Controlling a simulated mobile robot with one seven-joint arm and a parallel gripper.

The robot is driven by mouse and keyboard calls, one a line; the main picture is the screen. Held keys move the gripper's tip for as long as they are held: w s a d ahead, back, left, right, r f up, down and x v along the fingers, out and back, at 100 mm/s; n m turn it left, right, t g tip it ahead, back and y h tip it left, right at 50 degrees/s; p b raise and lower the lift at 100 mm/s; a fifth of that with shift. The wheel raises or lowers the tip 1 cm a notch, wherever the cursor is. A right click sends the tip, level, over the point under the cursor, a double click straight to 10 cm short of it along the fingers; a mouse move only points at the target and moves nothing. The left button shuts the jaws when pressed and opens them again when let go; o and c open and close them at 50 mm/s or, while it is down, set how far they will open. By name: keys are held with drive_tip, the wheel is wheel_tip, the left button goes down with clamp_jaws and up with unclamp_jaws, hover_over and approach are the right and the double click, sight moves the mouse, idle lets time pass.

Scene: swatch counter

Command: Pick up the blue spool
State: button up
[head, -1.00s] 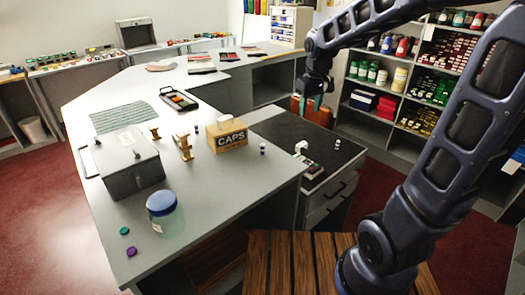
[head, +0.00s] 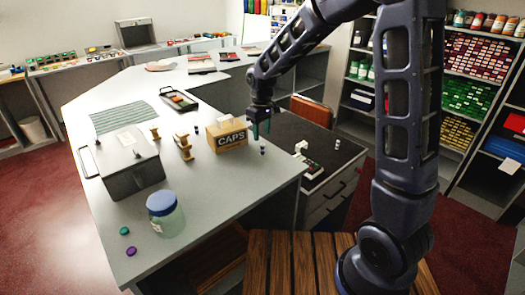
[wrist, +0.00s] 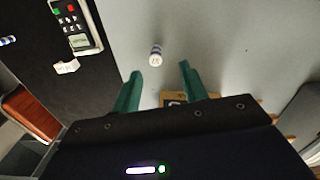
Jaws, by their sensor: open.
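My gripper (head: 261,131) is open and empty, with its green fingers pointing down above the grey counter's right edge, beside the CAPS box. In the wrist view my gripper (wrist: 160,70) has a small white-ended spool (wrist: 156,52) just past the gap between its fingertips, not touching. This spool (head: 262,150) stands on the counter below the fingers in the head view; its thread looks dark bluish, but the shade is hard to tell. Another small spool with blue thread (wrist: 8,41) is on the dark cabinet top, and it also shows in the head view (head: 337,143).
The cardboard CAPS box (head: 227,137) stands close left of my gripper. Wooden spools (head: 184,147), a grey metal box (head: 130,163) and a blue-lidded jar (head: 165,213) stand farther left. A keypad device (wrist: 75,25) lies on the dark cabinet top (head: 290,131).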

sight(263, 145)
drive_tip(key=shift+w+d+f, duration=0.1)
drive_tip(key=shift+w+f, duration=0.1)
drive_tip(key=shift+f, duration=1.65)
drive_tip(key=shift+w+d+f, duration=0.1)
drive_tip(key=shift+w+f, duration=0.1)
drive_tip(key=shift+f, duration=1.65)
clamp_jaws()
